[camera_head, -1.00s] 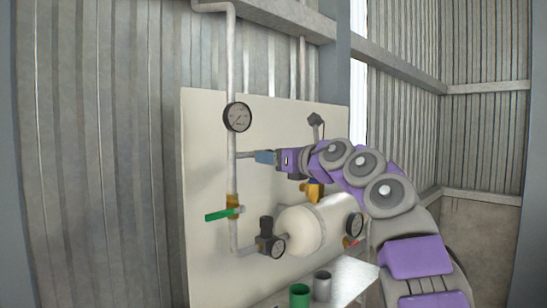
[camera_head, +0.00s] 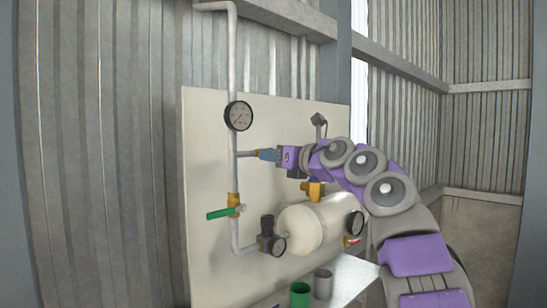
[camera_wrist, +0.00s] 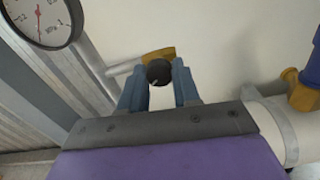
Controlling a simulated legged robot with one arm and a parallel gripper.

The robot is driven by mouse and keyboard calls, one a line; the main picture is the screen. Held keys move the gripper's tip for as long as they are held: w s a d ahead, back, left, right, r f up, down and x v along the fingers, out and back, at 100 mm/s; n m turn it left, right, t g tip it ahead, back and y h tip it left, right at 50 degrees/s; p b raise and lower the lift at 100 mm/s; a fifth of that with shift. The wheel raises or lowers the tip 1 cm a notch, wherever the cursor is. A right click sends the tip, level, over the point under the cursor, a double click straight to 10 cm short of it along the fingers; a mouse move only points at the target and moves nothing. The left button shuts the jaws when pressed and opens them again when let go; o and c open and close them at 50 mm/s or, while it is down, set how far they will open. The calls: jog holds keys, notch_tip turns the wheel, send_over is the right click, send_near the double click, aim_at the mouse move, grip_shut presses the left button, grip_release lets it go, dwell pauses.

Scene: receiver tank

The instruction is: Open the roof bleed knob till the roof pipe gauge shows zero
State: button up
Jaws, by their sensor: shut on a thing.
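The roof bleed knob (camera_wrist: 158,72) is a round black knob with a pale mark, on a brass fitting at the end of a short side branch. My gripper (camera_wrist: 158,86) has its blue fingers shut on the knob, one on each side. In the head view my gripper (camera_head: 265,154) reaches the branch from the right and hides the knob. The roof pipe gauge (camera_head: 238,116) is a round white dial with a black rim on the vertical pipe, above the branch. The gauge is partly cut off in the wrist view (camera_wrist: 40,18). I cannot read its needle surely.
A green lever valve (camera_head: 224,212) sits lower on the pipe. A black regulator (camera_head: 268,236) with a gauge, a cream tank (camera_head: 302,229) and a yellow fitting (camera_head: 313,189) are below my arm. Green (camera_head: 300,294) and grey (camera_head: 323,284) cups stand on a shelf.

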jog(key=m, duration=2.4)
jog(key=shift+w+f, duration=0.1)
jog(key=shift+f, duration=0.05)
jog(key=shift+m, duration=0.4)
jog(key=o, duration=0.6)
jog(key=shift+a, duration=0.1)
jog(key=o, duration=0.5)
jog(key=shift+c, duration=0.2)
jog(key=shift+r, duration=0.2)
jog(key=shift+s, duration=0.2)
